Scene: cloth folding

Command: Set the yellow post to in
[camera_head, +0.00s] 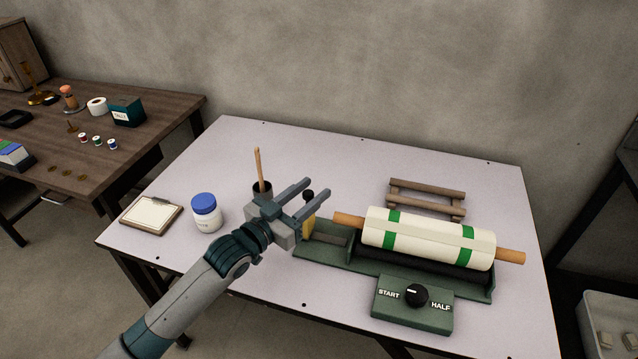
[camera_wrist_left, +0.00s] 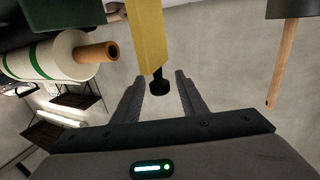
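The yellow post (camera_head: 309,227) stands at the left end of the green roller stand (camera_head: 322,243), with a black knob (camera_head: 308,195) on it. My left gripper (camera_head: 317,187) is at the post, and its two fingers are apart. In the head view the gripper hides part of the post. In the left wrist view the yellow post (camera_wrist_left: 149,38) and its black knob (camera_wrist_left: 160,87) appear between the open fingers, with gaps on both sides. I cannot tell whether either finger touches it. My right gripper is not in view.
A cream roll with green bands (camera_head: 428,240) lies on the stand, beside a START/HALF dial box (camera_head: 412,304). A wooden rack (camera_head: 426,198) is behind. A dark cup with a stick (camera_head: 262,187), a blue-lidded jar (camera_head: 206,214) and a clipboard (camera_head: 151,214) are left. The table's back is clear.

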